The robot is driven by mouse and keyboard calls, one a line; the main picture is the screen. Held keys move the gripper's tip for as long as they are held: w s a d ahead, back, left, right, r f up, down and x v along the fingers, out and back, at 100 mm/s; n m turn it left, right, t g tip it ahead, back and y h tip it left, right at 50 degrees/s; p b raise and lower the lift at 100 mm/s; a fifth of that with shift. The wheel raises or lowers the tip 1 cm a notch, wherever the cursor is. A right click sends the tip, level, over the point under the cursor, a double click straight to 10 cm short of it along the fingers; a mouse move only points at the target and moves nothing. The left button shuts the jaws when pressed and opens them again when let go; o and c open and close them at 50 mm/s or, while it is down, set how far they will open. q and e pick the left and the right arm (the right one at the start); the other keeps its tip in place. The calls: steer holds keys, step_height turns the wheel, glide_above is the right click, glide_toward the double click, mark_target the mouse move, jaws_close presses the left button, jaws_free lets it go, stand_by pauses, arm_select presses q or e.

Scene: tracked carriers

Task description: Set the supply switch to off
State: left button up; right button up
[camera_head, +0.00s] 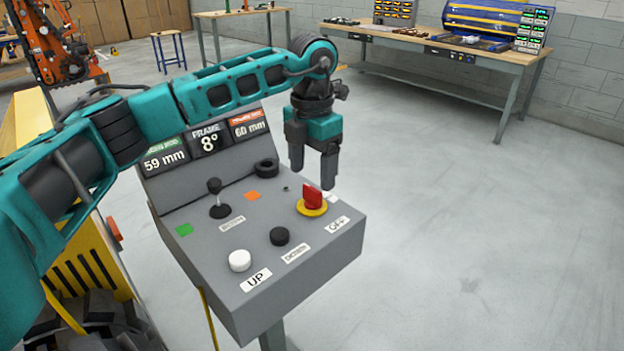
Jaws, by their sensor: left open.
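The supply switch (313,198) is a red rotary handle on a yellow round base, at the right side of the grey control console (215,274). An "OFF" label (338,225) lies just in front and to the right of it. My left gripper (313,176) points down over the console, above and close behind the red handle. Its fingers are apart with nothing seen between them. I cannot tell from this view whether a finger touches the handle. My right gripper is not in view.
The console also carries a black joystick (217,200), a black knob (266,168), a white button (240,260) and a black button (279,236). A yellow machine (85,265) stands at the left. A workbench (440,52) stands far behind. The floor to the right is clear.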

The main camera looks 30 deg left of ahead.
mark_target(312, 188)
arm_select(q)
step_height(312, 188, up, 9)
steer(key=shift+r+p, duration=0.15)
steer(key=shift+p, duration=0.15)
stand_by(0.5)
